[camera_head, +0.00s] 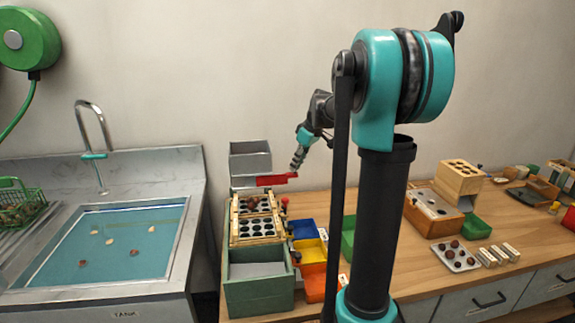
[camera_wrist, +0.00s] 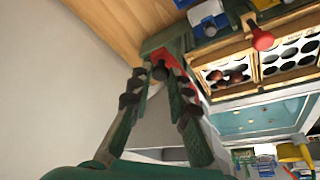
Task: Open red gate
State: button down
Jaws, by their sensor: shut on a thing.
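The red gate (camera_head: 277,180) is a flat red strip at the front of the grey metal hopper (camera_head: 250,160), above the sorting frame. My gripper (camera_head: 297,166) is at the right end of the gate, coming down from the upper right. In the wrist view my gripper's two fingers (camera_wrist: 159,80) close around a dark knob at the red gate (camera_wrist: 172,62). The fingers hide part of the gate. How far the gate stands out of the hopper is hard to tell.
Below the hopper stands a wooden frame with perforated trays (camera_head: 256,226), with some chestnuts, and a red ball knob (camera_head: 284,201) at its side. A green box (camera_head: 258,290) is in front. Blue, yellow and orange bins (camera_head: 313,252) lie right. A water tank (camera_head: 120,240) is left.

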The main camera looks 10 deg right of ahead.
jog(key=shift+d, duration=0.15)
jog(key=c, duration=1.4)
grip_release()
jog(key=v, duration=1.2)
